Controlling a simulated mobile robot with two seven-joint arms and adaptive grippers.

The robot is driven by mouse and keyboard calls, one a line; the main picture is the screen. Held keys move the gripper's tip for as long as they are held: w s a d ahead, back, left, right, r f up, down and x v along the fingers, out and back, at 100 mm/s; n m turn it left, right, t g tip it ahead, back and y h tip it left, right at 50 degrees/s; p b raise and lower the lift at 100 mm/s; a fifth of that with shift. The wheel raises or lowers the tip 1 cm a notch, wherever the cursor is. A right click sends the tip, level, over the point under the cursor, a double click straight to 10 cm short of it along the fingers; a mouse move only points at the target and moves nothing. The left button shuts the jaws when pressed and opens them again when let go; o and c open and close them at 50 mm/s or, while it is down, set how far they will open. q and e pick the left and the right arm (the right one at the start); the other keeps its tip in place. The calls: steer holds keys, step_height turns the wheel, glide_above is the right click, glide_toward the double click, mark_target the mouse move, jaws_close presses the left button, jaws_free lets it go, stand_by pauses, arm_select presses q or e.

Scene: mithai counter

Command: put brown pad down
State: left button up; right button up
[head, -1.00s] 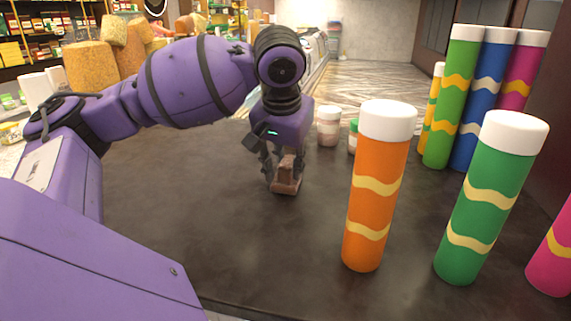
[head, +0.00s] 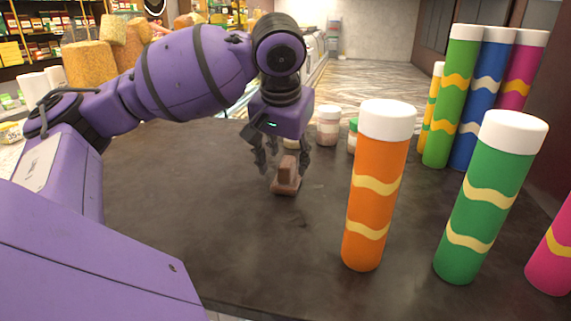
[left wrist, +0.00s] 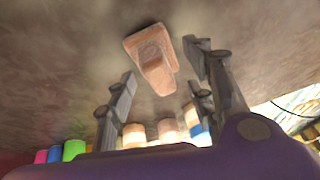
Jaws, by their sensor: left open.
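The brown pad (head: 286,180) stands on the dark counter, with a wider base and a narrower raised part on top. It also shows in the left wrist view (left wrist: 152,58), near the top middle. My left gripper (head: 281,163) is open just above and around the pad's upper part in the head view. In the left wrist view its fingers (left wrist: 160,76) are spread on both sides, with a visible gap between them and the pad. My right gripper does not show.
An orange tube (head: 376,190) and a green tube (head: 490,200) with white caps stand to the right. Small jars (head: 328,126) stand behind the gripper. Taller tubes (head: 453,95) stand at the back right. The dark counter (head: 190,230) is clear at front left.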

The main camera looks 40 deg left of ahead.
mark_target(285, 163)
arm_select(q)
steer(key=v, duration=0.9)
steer(key=shift+r, duration=0.35)
steer(key=shift+s+r, duration=0.15)
steer(key=shift+c, duration=0.5)
steer(key=s+a+f+n+g+y, duration=0.1)
steer(key=s+a+f+n+g, duration=0.15)
steer(key=a+f, duration=0.35)
steer(key=w+d+t, duration=0.1)
steer(key=w+d, duration=0.1)
steer(key=w+d+t+h+b, duration=0.1)
steer(key=w+d, duration=0.1)
steer(key=shift+w+d+r+m+t+h, duration=0.15)
steer(key=shift+d+m+t+h, duration=0.1)
steer(key=shift+d+t+h, duration=0.1)
steer(key=b+x, duration=0.1)
steer(key=x, duration=0.4)
steer(key=shift+w+a, duration=0.15)
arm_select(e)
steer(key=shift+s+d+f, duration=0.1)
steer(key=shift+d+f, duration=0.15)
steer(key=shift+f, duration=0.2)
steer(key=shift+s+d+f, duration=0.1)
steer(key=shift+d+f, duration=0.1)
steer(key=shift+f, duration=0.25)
